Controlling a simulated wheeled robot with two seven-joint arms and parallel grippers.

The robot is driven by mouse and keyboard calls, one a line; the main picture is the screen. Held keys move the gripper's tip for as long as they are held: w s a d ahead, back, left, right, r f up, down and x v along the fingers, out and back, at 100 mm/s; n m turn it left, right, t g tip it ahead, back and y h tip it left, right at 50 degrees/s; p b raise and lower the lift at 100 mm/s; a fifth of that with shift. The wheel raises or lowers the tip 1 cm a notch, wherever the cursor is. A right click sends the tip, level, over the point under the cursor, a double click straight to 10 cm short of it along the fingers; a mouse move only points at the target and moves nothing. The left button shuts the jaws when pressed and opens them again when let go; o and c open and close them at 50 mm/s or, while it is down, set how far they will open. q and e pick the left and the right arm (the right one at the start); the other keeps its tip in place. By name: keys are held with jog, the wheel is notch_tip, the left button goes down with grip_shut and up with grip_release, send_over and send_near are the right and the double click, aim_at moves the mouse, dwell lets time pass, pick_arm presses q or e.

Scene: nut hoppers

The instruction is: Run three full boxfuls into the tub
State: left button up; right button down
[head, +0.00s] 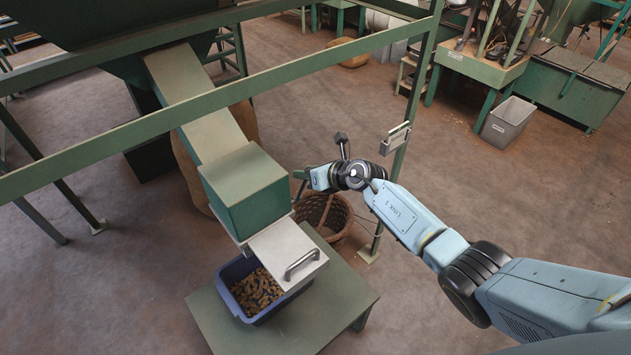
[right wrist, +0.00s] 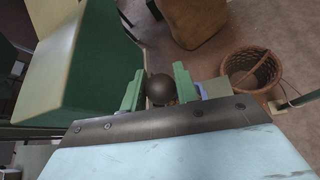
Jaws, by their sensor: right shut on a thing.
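A green box (head: 245,190) sits at the lower end of a sloping chute (head: 195,105). Below it, a pale metal plate with a handle (head: 288,252) juts out over a blue tub (head: 232,270). The tub stands on a green table and holds brown nuts (head: 257,290); the plate hides part of it. My right gripper (head: 301,180) is at the right side of the green box. In the right wrist view, its green fingers (right wrist: 158,84) are shut on a dark round knob (right wrist: 160,90). What the knob is fixed to is hidden. My left gripper is not in view.
A green rail (head: 330,68) crosses in front of the chute, joined to an upright post (head: 408,110). A wicker basket (head: 338,214) stands on the floor behind the table (head: 335,320). A grey bin (head: 508,122) stands at the right. The middle floor is open.

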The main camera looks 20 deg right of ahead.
jog(key=shift+w+a+r, duration=0.2)
jog(key=shift+w, duration=0.2)
jog(key=shift+w+a+r, duration=0.2)
jog(key=shift+w, duration=0.2)
jog(key=c, duration=1.1)
grip_release()
jog(key=shift+f, duration=0.1)
jog(key=shift+d, duration=0.1)
jog(key=shift+s+d+r, duration=0.3)
jog(key=shift+s, duration=0.15)
jog(key=shift+p+v, duration=1.45)
jog(key=shift+v, duration=4.6)
